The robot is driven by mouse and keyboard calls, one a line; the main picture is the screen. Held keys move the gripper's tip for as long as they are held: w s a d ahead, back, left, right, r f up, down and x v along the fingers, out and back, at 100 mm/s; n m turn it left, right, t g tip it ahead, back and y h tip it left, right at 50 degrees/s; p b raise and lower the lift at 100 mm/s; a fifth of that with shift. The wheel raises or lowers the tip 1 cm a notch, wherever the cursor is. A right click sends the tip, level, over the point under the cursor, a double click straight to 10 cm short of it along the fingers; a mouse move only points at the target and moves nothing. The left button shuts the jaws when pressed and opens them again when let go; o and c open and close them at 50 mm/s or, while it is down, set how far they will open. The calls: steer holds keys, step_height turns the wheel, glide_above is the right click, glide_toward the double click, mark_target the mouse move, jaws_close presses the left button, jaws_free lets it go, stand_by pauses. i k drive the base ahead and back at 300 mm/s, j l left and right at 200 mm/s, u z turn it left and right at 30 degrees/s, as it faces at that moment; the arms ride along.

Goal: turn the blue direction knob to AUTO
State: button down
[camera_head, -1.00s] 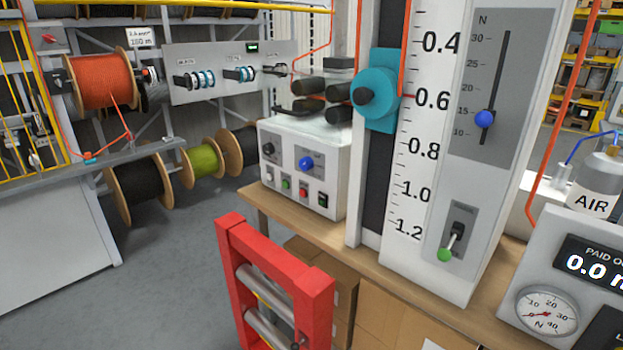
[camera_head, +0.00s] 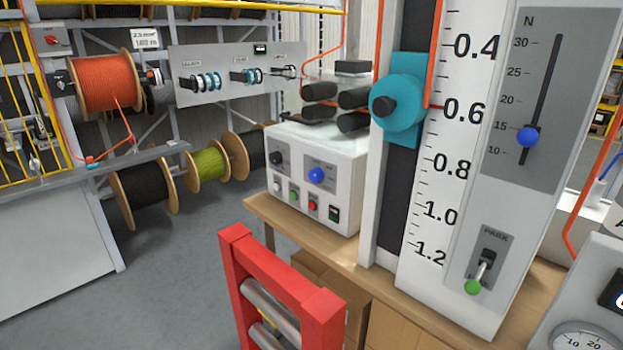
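The blue direction knob (camera_head: 316,175) sits on a grey plate on the front of a white control box (camera_head: 345,207). The box stands on a wooden bench, left of the tall scale column. The lettering around the knob is too small to read, so I cannot tell its setting. Below it on the box are small white, green and red buttons and a dark switch; a black knob (camera_head: 276,158) is at the upper left. My gripper is not in view.
A red frame (camera_head: 290,290) with metal rollers stands in front of the bench. The tall scale panel (camera_head: 445,190) with a blue slider knob (camera_head: 527,137) and a green-tipped PARK lever (camera_head: 473,287) is at right. Cable reels (camera_head: 105,82) are at left. Grey floor (camera_head: 190,270) is open at lower left.

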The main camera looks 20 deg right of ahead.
mark_target(317, 175)
steer(key=i+j+u, duration=0.15)
steer(key=i, duration=0.35)
steer(key=i+j+u, duration=0.2)
steer(key=i, duration=0.35)
